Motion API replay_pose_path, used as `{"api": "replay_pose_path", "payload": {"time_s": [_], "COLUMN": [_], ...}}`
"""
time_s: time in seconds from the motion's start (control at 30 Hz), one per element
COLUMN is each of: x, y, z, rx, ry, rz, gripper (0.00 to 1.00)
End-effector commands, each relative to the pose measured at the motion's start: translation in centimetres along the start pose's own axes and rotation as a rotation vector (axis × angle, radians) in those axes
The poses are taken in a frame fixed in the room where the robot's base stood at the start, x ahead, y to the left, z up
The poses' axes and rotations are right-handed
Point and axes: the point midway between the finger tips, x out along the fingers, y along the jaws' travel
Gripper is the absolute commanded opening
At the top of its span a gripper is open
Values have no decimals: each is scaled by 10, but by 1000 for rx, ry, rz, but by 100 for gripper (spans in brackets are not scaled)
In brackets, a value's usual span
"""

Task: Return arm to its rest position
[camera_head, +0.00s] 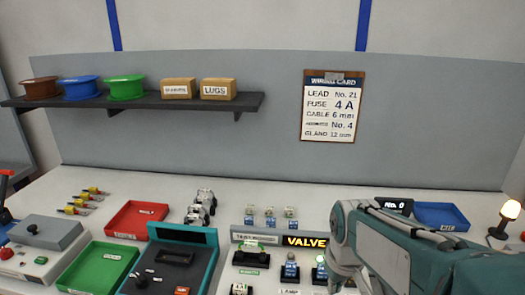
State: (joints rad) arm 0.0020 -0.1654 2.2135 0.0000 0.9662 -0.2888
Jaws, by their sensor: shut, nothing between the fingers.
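My arm (440,250), teal and grey, fills the lower right of the head view, above the bench's right side. My gripper (341,272) is at the arm's left end, in front of the bench near the VALVE sign. It looks shut and empty. Its tips are small and partly hidden by the arm's bulk.
The white bench holds a red tray (133,217), green tray (98,268), blue tray (441,214), teal console (172,262) and VALVE sign (306,241). A lit lamp (508,212) stands far right. A dark shelf (150,103) with spools and boxes hangs behind, beside a wiring card (332,107).

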Motion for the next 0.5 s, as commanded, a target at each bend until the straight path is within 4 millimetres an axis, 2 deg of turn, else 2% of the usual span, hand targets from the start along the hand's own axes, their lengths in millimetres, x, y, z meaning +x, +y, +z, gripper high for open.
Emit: {"api": "replay_pose_path", "payload": {"time_s": [0.03, 0.2, 0.5], "x": [-12, -37, -63], "y": [-3, -11, -26], "z": [9, 38, 84], "rx": [24, 110, 246], "ry": [37, 144, 320], "rz": [11, 34, 52], "gripper": [0, 0, 0]}}
